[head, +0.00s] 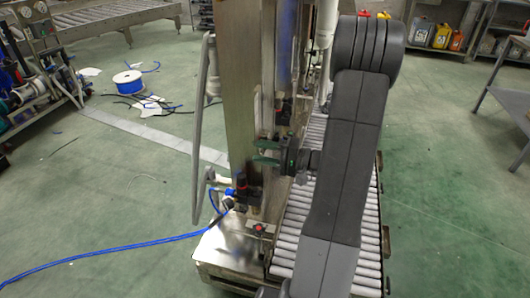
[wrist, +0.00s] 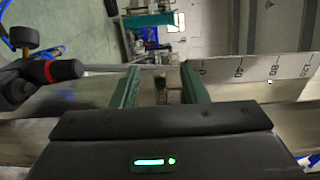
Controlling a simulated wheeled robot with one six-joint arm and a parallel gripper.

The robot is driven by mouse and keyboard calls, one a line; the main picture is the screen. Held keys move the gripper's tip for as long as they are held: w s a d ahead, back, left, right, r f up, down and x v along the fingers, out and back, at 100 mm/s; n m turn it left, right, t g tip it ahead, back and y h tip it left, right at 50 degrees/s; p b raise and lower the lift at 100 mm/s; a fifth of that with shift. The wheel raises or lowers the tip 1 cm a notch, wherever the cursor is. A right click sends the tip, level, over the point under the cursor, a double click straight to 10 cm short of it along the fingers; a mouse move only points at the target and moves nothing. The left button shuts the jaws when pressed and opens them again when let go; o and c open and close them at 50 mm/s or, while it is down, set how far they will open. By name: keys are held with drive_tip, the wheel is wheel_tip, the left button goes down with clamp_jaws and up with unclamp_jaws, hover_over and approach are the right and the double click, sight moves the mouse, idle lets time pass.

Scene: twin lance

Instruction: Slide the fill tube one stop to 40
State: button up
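My gripper (head: 262,153), with its two green fingers, reaches to the left at the upright steel column (head: 240,90) of the machine. In the wrist view the fingers (wrist: 160,76) stand apart. A small metal piece (wrist: 160,92) shows between them, with gaps at its sides; I cannot tell whether it belongs to the fill tube. A steel scale plate (wrist: 290,68) on the right carries the marks 0, 40, 80 and more. The right finger is close to the 0 end. A small bright mark sits below the scale near 80. I cannot clearly make out the fill tube.
A black knob with a red ring (wrist: 62,70) is left of the fingers in the wrist view. A roller conveyor (head: 300,215) runs under my arm. Blue hose (head: 120,248) lies on the floor at the left. A bent grey rail (head: 199,130) stands left of the column.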

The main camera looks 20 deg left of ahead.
drive_tip(key=shift+c, duration=0.2)
clamp_jaws()
drive_tip(key=shift+r, duration=0.1)
drive_tip(key=shift+r+p, duration=1)
drive_tip(key=shift+r, duration=0.95)
drive_tip(key=shift+o, duration=0.2)
unclamp_jaws()
